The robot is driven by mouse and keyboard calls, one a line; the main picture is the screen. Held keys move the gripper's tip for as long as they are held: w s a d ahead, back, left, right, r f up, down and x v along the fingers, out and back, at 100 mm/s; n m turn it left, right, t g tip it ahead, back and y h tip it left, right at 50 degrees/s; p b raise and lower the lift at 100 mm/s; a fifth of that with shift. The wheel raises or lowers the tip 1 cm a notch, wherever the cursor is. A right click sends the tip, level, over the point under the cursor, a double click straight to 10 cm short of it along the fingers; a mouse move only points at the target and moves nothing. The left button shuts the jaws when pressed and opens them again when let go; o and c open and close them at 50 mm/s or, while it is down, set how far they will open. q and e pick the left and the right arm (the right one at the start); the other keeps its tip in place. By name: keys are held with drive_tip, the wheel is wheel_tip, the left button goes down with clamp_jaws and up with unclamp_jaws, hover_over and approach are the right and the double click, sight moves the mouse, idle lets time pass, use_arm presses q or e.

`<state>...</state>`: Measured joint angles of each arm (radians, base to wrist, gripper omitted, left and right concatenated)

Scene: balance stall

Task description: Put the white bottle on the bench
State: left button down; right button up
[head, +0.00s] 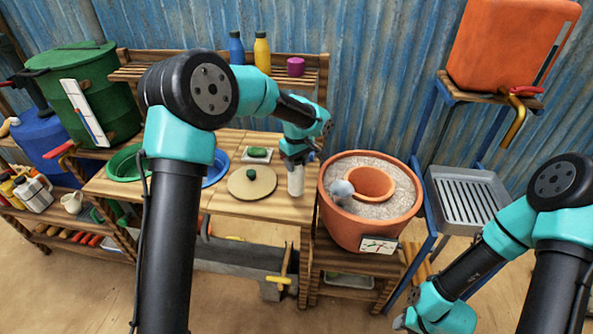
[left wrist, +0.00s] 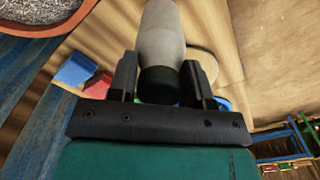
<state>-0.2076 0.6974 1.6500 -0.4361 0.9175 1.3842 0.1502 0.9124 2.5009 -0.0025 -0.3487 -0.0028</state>
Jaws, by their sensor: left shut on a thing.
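The white bottle (head: 295,182) is upright at the right end of the wooden bench (head: 228,206). My left gripper (head: 295,163) is shut on it from above, around its upper part. In the left wrist view the pale bottle (left wrist: 161,40) with its dark cap sits between the two black fingers (left wrist: 158,82). The bottle's base is at or very close to the bench top; I cannot tell whether it touches. My right gripper (head: 405,322) is at the bottom edge of the head view, away from the bench, and its fingers are not clearly seen.
A round lid (head: 252,190) and a dish with green soap (head: 258,154) lie left of the bottle. A terracotta pot (head: 338,222) stands close on the right. Blue and yellow bottles (head: 262,53) stand on the shelf behind. A metal tray (head: 470,197) is farther right.

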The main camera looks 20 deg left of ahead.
sight(297, 170)
use_arm(q)
drive_tip(key=shift+f, duration=1.7)
drive_tip(key=c, duration=0.5)
unclamp_jaws()
drive_tip(key=shift+f, duration=0.1)
drive_tip(key=shift+c, duration=0.2)
wheel_tip(297, 170, up, 12)
drive_tip(key=shift+r, duration=0.1)
